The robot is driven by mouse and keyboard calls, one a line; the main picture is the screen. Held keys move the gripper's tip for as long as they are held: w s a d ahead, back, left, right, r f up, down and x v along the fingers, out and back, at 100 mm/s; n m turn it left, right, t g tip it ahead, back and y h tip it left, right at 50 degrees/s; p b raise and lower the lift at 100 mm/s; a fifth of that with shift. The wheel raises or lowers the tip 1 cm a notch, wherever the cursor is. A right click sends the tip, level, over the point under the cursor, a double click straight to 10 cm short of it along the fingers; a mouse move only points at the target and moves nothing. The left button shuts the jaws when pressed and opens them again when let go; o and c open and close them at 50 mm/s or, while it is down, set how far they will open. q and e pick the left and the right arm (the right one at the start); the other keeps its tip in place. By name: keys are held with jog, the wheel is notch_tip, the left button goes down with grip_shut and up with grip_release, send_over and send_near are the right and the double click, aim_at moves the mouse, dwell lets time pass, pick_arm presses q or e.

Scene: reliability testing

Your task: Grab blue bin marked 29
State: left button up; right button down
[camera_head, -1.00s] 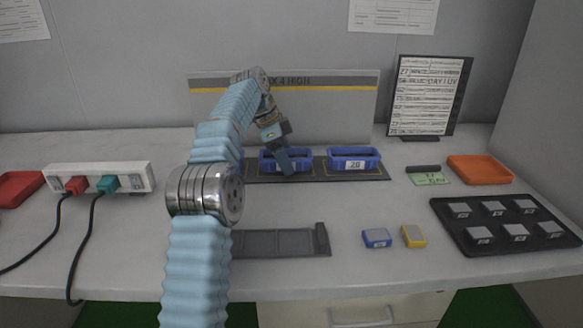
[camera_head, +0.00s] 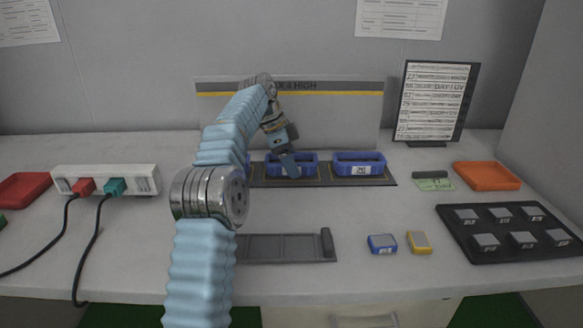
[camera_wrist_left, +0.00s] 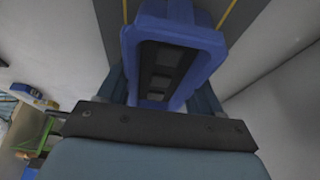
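The right blue bin (camera_head: 345,160) has a white label too blurred to read for certain. In the left wrist view the blue bin (camera_wrist_left: 137,45) lies between the two fingers of my left gripper (camera_wrist_left: 160,95), with small grey blocks inside. One finger shows on each side of it; whether they press on it I cannot tell. My right gripper is out of view.
A grey panel (camera_head: 335,118) stands behind the bins. In front lie a dark grey tray (camera_head: 285,247), a small blue box (camera_head: 382,244) and a yellow one (camera_head: 419,243). To the right are an orange tray (camera_head: 487,176) and a black block holder (camera_head: 500,252). A power strip (camera_head: 142,180) is left.

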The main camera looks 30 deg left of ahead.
pick_arm(q)
jog(key=c, duration=0.6)
jog(key=shift+r, duration=0.1)
